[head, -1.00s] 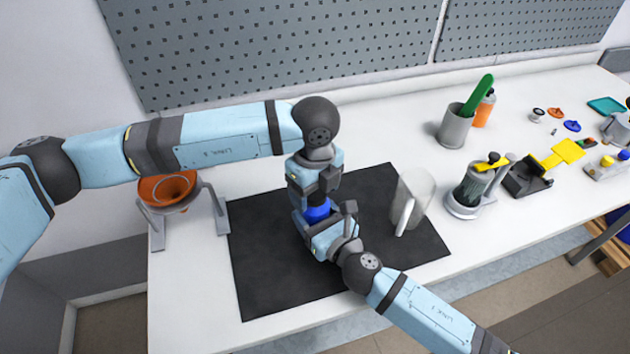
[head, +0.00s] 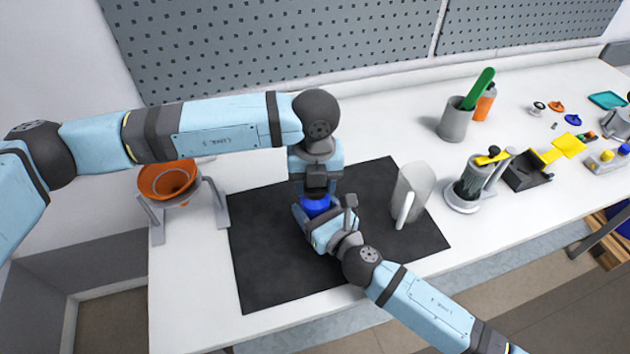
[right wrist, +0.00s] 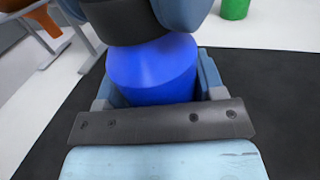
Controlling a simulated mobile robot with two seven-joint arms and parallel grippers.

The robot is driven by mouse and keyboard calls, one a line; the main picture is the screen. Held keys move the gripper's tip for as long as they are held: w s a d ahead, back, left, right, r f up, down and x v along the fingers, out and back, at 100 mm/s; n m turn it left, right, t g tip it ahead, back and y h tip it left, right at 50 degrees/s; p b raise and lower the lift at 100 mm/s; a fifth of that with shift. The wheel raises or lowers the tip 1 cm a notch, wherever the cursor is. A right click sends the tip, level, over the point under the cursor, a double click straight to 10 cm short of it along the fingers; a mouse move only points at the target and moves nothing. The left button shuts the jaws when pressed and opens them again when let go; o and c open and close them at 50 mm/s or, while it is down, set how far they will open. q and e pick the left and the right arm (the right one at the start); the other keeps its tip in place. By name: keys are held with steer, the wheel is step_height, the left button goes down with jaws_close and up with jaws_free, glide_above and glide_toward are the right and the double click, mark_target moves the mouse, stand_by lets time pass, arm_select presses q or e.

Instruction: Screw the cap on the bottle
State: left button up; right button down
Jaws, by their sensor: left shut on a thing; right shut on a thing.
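A blue bottle (head: 317,206) stands on the black mat (head: 275,268). It shows large in the right wrist view (right wrist: 152,70). My right gripper (head: 322,218) is shut around the bottle's body from the front right. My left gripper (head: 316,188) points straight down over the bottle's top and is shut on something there. The cap is hidden behind its fingers and cannot be made out, nor can the contact between cap and bottle.
An orange funnel (head: 168,183) sits in a grey stand at left. A mixer (head: 468,190), a grey cup (head: 456,122) and an orange bottle (head: 484,103) stand to the right. The mat's front is clear.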

arm_select(q)
steer(key=m, duration=1.5)
steer(key=shift+m, duration=0.3)
steer(key=m, duration=1)
steer(key=shift+f+m, duration=0.1)
steer(key=shift+m, duration=0.3)
steer(key=m, duration=0.3)
steer(key=shift+m, duration=0.3)
steer(key=o, duration=1.1)
